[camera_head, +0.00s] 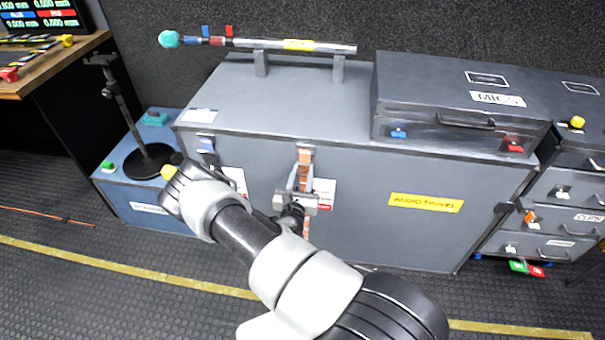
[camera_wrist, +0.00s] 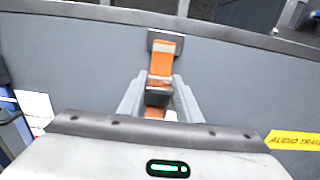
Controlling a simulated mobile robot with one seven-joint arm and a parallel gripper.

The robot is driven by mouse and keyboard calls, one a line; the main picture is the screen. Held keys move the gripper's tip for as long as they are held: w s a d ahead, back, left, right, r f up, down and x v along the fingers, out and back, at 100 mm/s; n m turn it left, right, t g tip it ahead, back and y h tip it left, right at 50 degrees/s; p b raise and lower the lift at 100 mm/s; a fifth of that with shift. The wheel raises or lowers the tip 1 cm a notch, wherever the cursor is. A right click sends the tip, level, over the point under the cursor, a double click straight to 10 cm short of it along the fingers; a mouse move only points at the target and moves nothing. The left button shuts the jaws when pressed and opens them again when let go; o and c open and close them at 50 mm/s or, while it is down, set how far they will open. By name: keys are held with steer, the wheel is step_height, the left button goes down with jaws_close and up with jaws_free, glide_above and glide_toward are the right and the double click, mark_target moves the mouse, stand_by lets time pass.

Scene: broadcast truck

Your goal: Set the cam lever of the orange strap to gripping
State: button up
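The orange strap (camera_head: 305,157) hangs down the front of the large grey case, below a metal anchor at the lid edge. In the wrist view the strap (camera_wrist: 162,58) runs from its anchor down between my fingers. Its cam buckle with a dark lever (camera_wrist: 158,90) sits between the fingers, partly hidden by them. My gripper (camera_head: 302,178) is at the strap, with one finger on each side of the buckle. In the wrist view my gripper (camera_wrist: 160,80) looks open around it; whether a finger touches the lever is unclear. The lever's exact angle cannot be told.
The grey case (camera_head: 430,235) bears a yellow label (camera_head: 425,203). A grey mics case (camera_head: 450,85) and a boom pole (camera_head: 300,44) lie on top. A dark stand (camera_head: 150,160) on a blue box is at left; drawers (camera_head: 565,190) are at right.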

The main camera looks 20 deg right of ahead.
steer(key=shift+f+b, duration=0.5)
steer(key=shift+b, duration=0.2)
steer(key=shift+f+t+h+b, duration=0.15)
steer(key=shift+t+h+b, duration=0.35)
steer(key=shift+t+b, duration=0.35)
steer(key=shift+r, duration=0.25)
steer(key=o, duration=1)
steer(key=shift+o, duration=0.2)
steer(key=shift+s+a, duration=0.1)
steer(key=p+v, duration=0.2)
steer(key=v, duration=1.5)
